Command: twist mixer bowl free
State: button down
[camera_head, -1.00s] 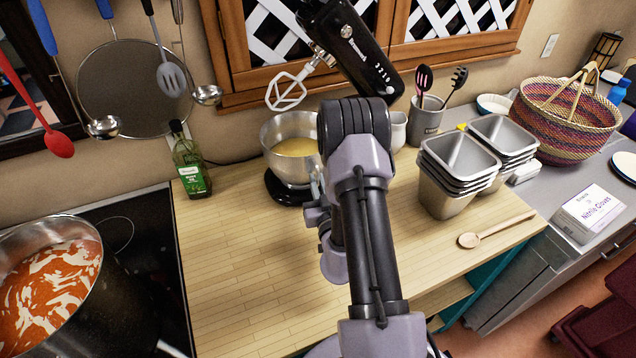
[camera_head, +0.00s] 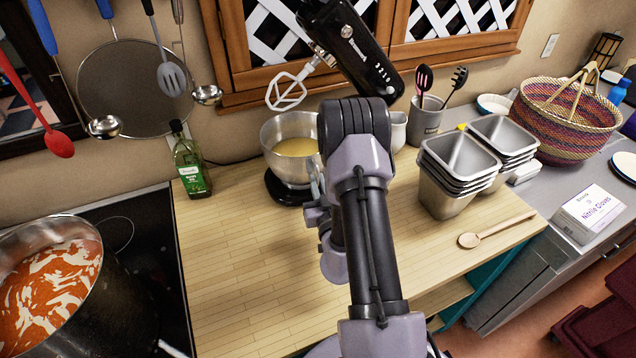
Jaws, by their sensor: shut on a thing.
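The steel mixer bowl (camera_head: 282,160) sits upright on the black mixer base (camera_head: 283,190) with a pale yellow mix inside. The black mixer head (camera_head: 352,50) is tilted up, and its white beater (camera_head: 288,88) hangs clear above the bowl. My gripper (camera_head: 317,187) is at the right side of the bowl, mostly hidden behind my own arm. It is shut, apparently on the bowl's right side or handle. The exact contact is hidden.
An oil bottle (camera_head: 189,160) stands left of the mixer. Stacked steel pans (camera_head: 450,190) and a wooden spoon (camera_head: 495,229) lie to the right. A pot (camera_head: 90,305) of red sauce is on the stove. The front of the wooden counter (camera_head: 240,270) is clear.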

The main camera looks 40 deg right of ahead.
jog(key=shift+s+d+n+t+y+p, duration=0.2)
jog(key=shift+d+n+t+y+p, duration=0.25)
jog(key=shift+d+n+y, duration=0.45)
jog(key=shift+d, duration=0.1)
jog(key=d+n+y+p, duration=0.1)
jog(key=y, duration=0.1)
jog(key=shift+d+t+y, duration=0.25)
jog(key=shift+d+y, duration=0.05)
jog(key=shift+d, duration=0.05)
